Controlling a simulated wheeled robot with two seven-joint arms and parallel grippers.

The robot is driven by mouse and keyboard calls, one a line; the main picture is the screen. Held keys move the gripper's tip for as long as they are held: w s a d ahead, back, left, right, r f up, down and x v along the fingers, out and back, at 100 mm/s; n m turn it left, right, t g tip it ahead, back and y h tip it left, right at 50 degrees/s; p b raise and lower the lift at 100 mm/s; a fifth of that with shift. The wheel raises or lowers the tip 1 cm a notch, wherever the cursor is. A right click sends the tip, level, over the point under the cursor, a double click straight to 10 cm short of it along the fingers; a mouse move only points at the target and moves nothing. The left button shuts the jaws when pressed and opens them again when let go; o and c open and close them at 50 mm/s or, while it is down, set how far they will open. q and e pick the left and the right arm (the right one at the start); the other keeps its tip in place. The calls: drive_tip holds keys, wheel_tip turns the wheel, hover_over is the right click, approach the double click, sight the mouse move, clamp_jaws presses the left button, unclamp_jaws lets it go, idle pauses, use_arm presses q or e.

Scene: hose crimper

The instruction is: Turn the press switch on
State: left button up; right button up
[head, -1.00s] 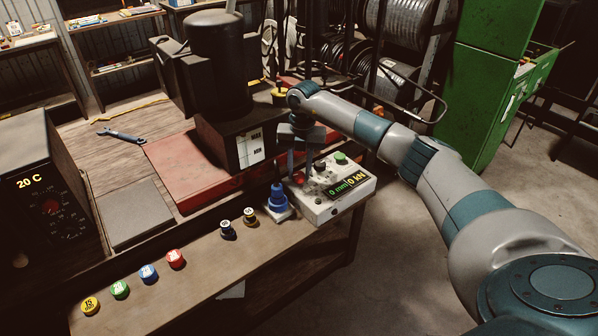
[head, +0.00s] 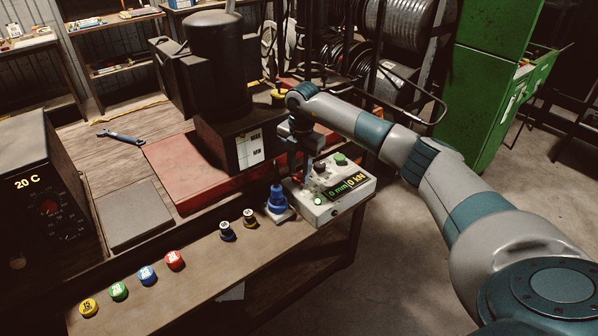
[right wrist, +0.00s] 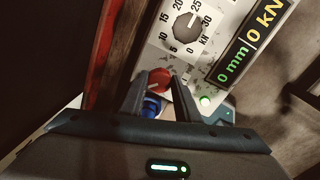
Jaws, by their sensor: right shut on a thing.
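The press control box (head: 328,213) sits at the bench's right end. Its display (head: 347,188) reads 0 mm and 0 kN. A red switch knob (right wrist: 160,78) shows in the right wrist view between the fingertips of my right gripper (right wrist: 160,82), which is shut on it. In the head view my right gripper (head: 307,176) points down over the box and mostly hides the knob. A small green lamp (head: 318,201) glows near the box's front edge; it also shows in the right wrist view (right wrist: 205,100). My left gripper is out of view.
A blue knobbed part (head: 277,200) stands just left of the box. Several coloured caps lie along the bench front, including a red one (head: 174,260). The black press (head: 220,75) stands behind on a red base (head: 180,171). A heater box (head: 45,205) is at left.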

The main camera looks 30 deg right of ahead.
drive_tip(key=o, duration=1)
drive_tip(key=shift+o, duration=0.2)
drive_tip(key=shift+r, duration=0.15)
drive_tip(key=shift+r+b, duration=0.35)
drive_tip(key=shift+r, duration=0.25)
wheel_tip(320, 180, up, 16)
drive_tip(key=b, duration=0.4)
drive_tip(key=shift+s+d+b, duration=0.15)
drive_tip(key=shift+s+b, duration=0.15)
drive_tip(key=shift+s, duration=0.1)
drive_tip(key=shift+f, duration=0.1)
